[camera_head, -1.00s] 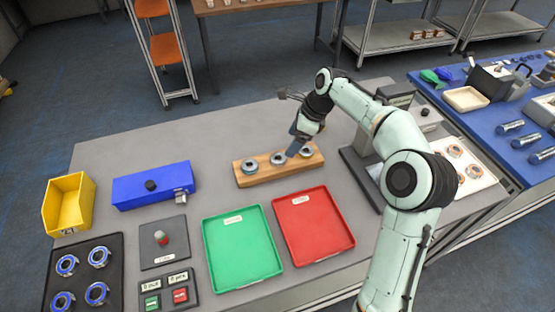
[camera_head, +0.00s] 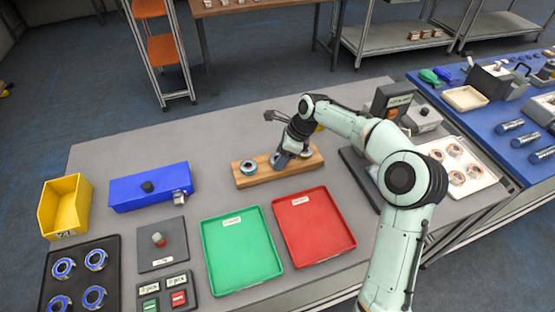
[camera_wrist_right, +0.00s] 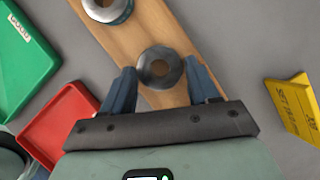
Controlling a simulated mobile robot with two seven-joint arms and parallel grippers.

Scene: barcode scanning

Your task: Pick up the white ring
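My right gripper (camera_head: 282,161) is low over the board's middle. Another ring with a blue and white side (camera_wrist_right: 107,9) sits farther along the board (camera_wrist_right: 150,26). No ring looks plainly white. My left gripper is not in view.
Green tray (camera_head: 240,250) and red tray (camera_head: 314,228) lie in front of the board. A blue box (camera_head: 150,187) and yellow bin (camera_head: 64,205) stand left. A dark-based stand (camera_head: 391,104) and a tray of orange-marked rings (camera_head: 455,175) are right. A yellow sign (camera_wrist_right: 293,108) is nearby.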

